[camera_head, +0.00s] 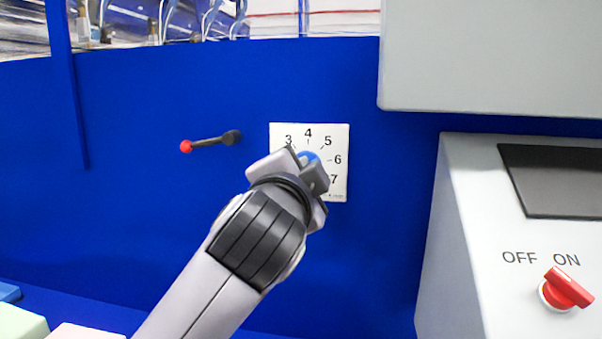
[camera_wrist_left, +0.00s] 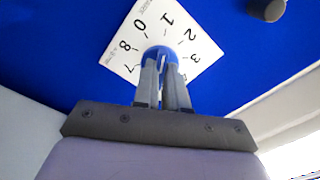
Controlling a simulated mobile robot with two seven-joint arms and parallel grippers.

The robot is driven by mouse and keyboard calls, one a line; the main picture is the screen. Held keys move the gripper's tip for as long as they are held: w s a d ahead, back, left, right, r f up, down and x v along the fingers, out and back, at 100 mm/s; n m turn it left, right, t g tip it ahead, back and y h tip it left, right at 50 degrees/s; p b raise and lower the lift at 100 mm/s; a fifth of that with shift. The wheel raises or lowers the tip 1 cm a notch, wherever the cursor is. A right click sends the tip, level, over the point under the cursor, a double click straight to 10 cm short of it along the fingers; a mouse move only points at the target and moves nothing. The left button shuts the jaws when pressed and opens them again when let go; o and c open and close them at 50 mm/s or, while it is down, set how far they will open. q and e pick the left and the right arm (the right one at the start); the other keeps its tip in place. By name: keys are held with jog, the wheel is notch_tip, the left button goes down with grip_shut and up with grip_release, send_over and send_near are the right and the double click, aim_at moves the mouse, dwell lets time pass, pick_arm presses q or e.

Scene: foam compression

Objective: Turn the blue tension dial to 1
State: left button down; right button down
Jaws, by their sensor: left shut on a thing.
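The blue tension dial (camera_head: 309,155) sits at the middle of a white scale plate (camera_head: 337,190) on the blue machine wall. My left gripper (camera_head: 304,166) comes from the lower left and is shut on the dial, covering most of it. In the head view, numbers 3 to 7 show and the rest of the scale is hidden. In the left wrist view the dial (camera_wrist_left: 158,53) is a blue dome between my two grey fingertips (camera_wrist_left: 162,65). There 0, 1, 2, 3, 7 and 8 show on the plate. The dial's pointer cannot be made out. My right gripper is not in view.
A black lever with a red ball end (camera_head: 186,146) is on the wall left of the plate. A grey control box (camera_head: 455,190) with a red OFF/ON switch (camera_head: 566,289) stands at the right. A grey housing (camera_head: 480,55) overhangs the upper right. Pale blocks (camera_head: 22,324) lie at lower left.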

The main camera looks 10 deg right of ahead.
pick_arm(q)
jog(key=c, duration=1.2)
grip_release()
jog(key=shift+s, duration=0.15)
jog(key=b+v, duration=0.1)
jog(key=v, duration=0.6)
